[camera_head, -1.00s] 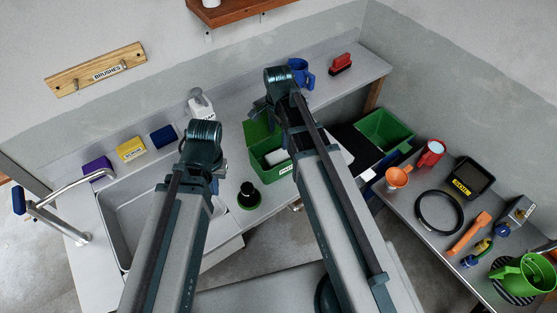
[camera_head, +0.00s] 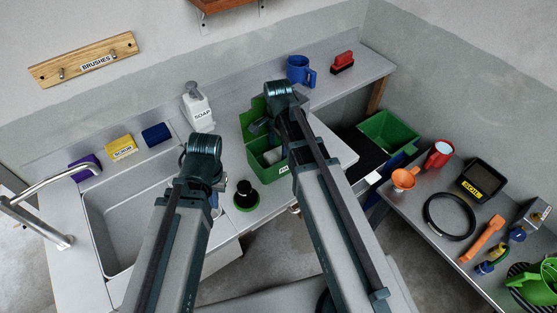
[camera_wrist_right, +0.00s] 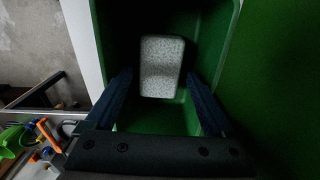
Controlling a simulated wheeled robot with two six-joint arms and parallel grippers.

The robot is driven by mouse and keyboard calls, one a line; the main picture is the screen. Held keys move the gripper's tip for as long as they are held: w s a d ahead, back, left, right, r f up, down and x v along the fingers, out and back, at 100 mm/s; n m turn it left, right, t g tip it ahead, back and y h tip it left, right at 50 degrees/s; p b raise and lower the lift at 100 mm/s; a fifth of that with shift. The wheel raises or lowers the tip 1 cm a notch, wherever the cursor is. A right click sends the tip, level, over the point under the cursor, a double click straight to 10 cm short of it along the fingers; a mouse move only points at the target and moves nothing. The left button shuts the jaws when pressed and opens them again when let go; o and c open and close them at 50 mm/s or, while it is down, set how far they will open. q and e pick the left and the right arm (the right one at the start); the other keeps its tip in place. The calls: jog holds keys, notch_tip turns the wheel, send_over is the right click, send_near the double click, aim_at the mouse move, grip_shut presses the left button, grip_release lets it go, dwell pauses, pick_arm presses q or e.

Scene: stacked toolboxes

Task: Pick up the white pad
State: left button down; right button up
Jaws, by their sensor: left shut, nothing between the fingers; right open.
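The white pad (camera_wrist_right: 161,66), pale and speckled, lies inside a green box in the right wrist view. In the head view a light grey-white piece of it (camera_head: 274,156) shows inside the green box (camera_head: 258,168) on the counter. My right gripper (camera_wrist_right: 158,80) is open, its two dark fingers reaching into the box on either side of the pad's near end, with gaps to the pad. In the head view the right arm hides most of that gripper. My left gripper (camera_head: 214,194) is shut and empty, mostly hidden behind its own wrist, left of a black round brush.
The black brush with green rim (camera_head: 245,195) stands left of the box near the counter edge. The sink (camera_head: 120,215) and soap bottle (camera_head: 197,106) are to the left. A blue mug (camera_head: 300,71) stands behind. A side table (camera_head: 440,245) at right holds tools.

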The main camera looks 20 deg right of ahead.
aim_at(278, 154)
notch_tip(278, 154, down, 4)
jog(key=b, duration=0.3)
jog(key=shift+r, duration=0.1)
jog(key=c, duration=1.3)
jog(key=shift+r, duration=0.2)
notch_tip(278, 154, up, 28)
jog(key=p, duration=2.8)
jog(key=shift+f, duration=0.1)
